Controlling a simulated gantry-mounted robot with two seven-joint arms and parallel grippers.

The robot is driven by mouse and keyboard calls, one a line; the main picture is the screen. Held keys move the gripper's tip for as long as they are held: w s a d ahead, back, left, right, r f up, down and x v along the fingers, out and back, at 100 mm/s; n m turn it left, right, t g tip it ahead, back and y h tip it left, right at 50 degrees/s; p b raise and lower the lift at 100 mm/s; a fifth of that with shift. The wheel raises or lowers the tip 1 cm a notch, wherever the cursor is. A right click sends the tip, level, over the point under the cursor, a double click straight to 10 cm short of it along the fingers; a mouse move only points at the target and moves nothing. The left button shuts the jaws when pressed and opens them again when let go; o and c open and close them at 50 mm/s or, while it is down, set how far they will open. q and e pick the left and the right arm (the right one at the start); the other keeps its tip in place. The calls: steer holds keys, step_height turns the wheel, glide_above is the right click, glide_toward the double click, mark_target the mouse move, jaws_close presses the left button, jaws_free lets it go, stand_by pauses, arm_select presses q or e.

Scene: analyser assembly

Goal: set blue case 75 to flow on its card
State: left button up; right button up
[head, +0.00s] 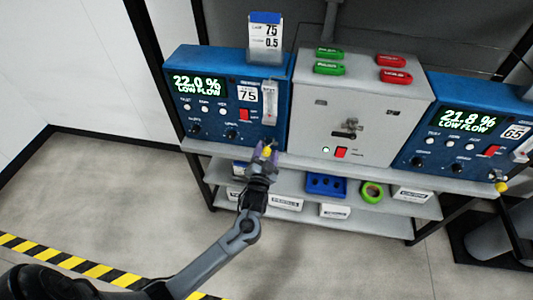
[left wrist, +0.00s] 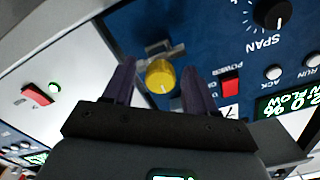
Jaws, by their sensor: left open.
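Blue case 75 (head: 215,92) stands at the left of the bench top, its display reading 22.0 % LOW FLOW. Its card (head: 265,37), white with a blue top, stands above it and shows 75 and 0.5. A clear flow tube (head: 269,100) is on its right front; its float is too small to read. The yellow knob (left wrist: 161,77) is at the front, below the tube. My left gripper (head: 266,150) is open, its dark fingers on either side of the yellow knob with visible gaps in the left wrist view (left wrist: 158,70). My right gripper is not in view.
A grey panel (head: 350,105) with a small lever, red switch and red and green tags adjoins on the right. Blue case 65 (head: 440,110) stands further right, with its own yellow knob (head: 501,187). Shelves below hold a blue block (head: 326,185), green tape (head: 372,192) and white boxes.

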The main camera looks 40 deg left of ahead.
arm_select(q)
steer(key=shift+c, duration=0.5)
steer(key=c, duration=1)
steer(key=shift+o, duration=0.2)
